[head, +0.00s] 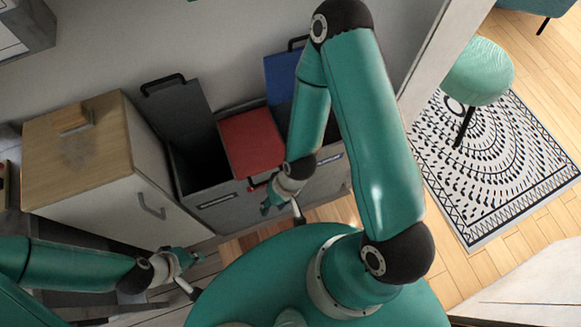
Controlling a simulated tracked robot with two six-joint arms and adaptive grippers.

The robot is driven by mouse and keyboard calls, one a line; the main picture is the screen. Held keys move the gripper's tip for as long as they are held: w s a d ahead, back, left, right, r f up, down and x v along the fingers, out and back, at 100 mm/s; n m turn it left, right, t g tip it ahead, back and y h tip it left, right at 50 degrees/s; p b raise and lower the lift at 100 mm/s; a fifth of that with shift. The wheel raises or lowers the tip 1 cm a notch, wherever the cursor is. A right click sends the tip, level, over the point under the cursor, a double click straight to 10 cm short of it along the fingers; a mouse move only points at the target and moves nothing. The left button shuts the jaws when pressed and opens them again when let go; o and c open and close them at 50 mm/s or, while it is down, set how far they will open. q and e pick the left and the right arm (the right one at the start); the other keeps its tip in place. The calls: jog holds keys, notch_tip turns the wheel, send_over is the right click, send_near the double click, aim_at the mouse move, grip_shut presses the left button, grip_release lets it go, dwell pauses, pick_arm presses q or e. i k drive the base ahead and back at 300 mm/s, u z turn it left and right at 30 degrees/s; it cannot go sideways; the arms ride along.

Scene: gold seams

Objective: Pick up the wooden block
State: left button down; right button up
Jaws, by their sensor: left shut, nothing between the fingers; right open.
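The wooden block (74,120) is a small brown piece on the wood-topped cabinet (105,160) at the left of the head view, near the back of the top. My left gripper (190,260) is shut and empty, low in front of the cabinet and well apart from the block. My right gripper (268,206) is open and empty, in front of the bins and far to the right of the block. Nothing covers the block in this view.
A grey bin with its lid (183,108) raised stands right of the cabinet. Beside it are a red-lidded bin (251,142) and a blue-lidded bin (280,80). A green stool (477,72) and a patterned rug (500,165) are at the right.

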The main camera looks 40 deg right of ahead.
aim_at(70, 121)
jog(key=z, duration=0.15)
jog(key=k, duration=0.9)
jog(key=z, duration=0.15)
jog(key=i, duration=0.9)
jog(key=z, duration=0.3)
jog(key=k, duration=1.4)
jog(key=u, duration=0.35)
